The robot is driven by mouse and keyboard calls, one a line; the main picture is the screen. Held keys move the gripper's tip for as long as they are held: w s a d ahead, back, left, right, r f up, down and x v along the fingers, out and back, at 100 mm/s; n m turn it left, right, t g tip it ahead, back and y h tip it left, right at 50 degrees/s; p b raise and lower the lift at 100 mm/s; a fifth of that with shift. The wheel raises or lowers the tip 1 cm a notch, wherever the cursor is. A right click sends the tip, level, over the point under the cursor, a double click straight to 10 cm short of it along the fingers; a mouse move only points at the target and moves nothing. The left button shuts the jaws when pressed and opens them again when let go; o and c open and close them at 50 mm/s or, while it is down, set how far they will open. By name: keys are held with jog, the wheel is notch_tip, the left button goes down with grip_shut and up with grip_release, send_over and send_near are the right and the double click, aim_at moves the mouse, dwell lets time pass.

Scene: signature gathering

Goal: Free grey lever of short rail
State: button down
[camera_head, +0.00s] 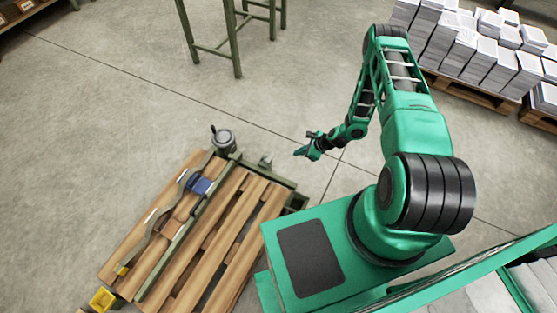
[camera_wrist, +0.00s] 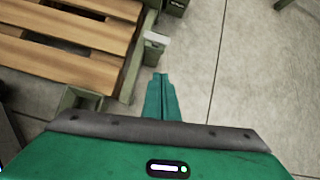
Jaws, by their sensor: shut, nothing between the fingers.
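The grey lever (camera_head: 266,160) is a small light grey piece standing at the outer side of the short green rail (camera_head: 272,175), at the pallet's far end. In the wrist view the lever (camera_wrist: 157,38) shows as a pale grey block beside the short rail (camera_wrist: 131,78). My gripper (camera_head: 298,152) is green and shut, with nothing in it. It is to the right of the lever in the head view, apart from it. In the wrist view my fingertips (camera_wrist: 160,75) point at the lever with a gap of floor between them.
The wooden pallet (camera_head: 232,228) carries a long green rail (camera_head: 190,228), a strap with a blue buckle (camera_head: 200,186) and a round grey part (camera_head: 223,140) at the corner. A yellow box (camera_head: 102,299) is at lower left. Paper stacks (camera_head: 465,45) stand at upper right. Floor around my gripper is clear.

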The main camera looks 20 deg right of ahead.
aim_at(267, 160)
jog(key=shift+m+t, duration=0.3)
jog(key=shift+m, duration=0.6)
jog(key=f, duration=0.1)
jog(key=s+a+f, duration=0.1)
jog(key=f, duration=0.2)
jog(key=shift+s+a, duration=0.3)
jog(key=shift+a, duration=0.1)
jog(key=w+a+f, duration=0.6)
jog(key=w+a, duration=0.1)
